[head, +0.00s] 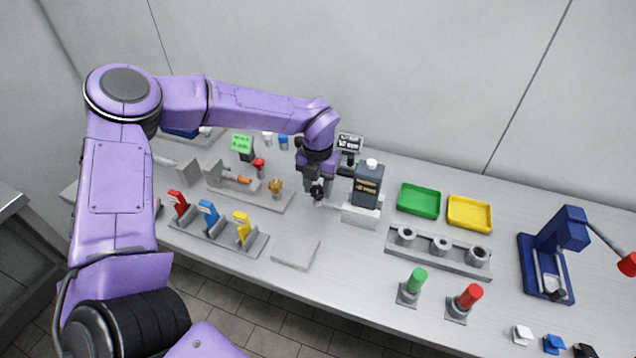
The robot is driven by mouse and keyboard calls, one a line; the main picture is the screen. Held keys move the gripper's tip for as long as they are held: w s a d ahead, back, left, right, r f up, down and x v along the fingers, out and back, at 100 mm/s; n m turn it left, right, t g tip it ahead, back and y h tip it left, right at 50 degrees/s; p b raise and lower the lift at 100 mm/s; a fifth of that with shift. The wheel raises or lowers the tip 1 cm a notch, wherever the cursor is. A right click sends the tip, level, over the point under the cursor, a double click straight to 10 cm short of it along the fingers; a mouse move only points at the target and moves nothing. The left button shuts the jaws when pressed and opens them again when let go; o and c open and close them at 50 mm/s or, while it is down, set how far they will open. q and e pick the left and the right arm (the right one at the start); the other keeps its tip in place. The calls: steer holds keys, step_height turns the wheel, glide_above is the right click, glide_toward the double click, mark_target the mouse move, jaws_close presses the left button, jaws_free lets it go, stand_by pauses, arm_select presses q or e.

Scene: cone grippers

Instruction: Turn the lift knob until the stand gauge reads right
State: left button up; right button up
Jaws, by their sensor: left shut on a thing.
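My left gripper (317,190) reaches down from above and is shut on the dark lift knob (317,195), which is mostly hidden by the fingers. The knob sits at the left side of a pale stand (361,215), joined by a light shaft. A dark box-shaped device (368,186) with a white cap stands upright on it. The stand gauge, a small black display (348,142) with white text, is behind the gripper's right side; its reading is too small to make out. My right gripper is not in view.
Left of the gripper are a brass fitting (276,188), a green-lit display (242,143) and a rack of coloured levers (208,213). To the right are a green tray (419,201), a yellow tray (469,212), a socket block (438,251) and a blue press (556,250).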

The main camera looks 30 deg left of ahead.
arm_select(q)
steer(key=m+p, duration=0.2)
steer(key=m, duration=0.1)
steer(key=shift+r+m, duration=0.2)
steer(key=shift+m, duration=0.1)
steer(key=m+p, duration=0.2)
steer(key=m, duration=0.1)
steer(key=shift+m, duration=0.3)
steer(key=m+p, duration=0.1)
steer(key=m, duration=0.2)
steer(key=shift+w+m+p, duration=0.1)
steer(key=shift+m+p, duration=0.2)
steer(key=shift+p, duration=0.05)
steer(key=shift+a+f+m+p, duration=0.1)
steer(key=shift+m+p, duration=0.5)
steer(key=shift+m, duration=0.9)
steer(key=o, duration=1.1)
steer(key=shift+f, duration=0.1)
steer(key=shift+c, duration=0.2)
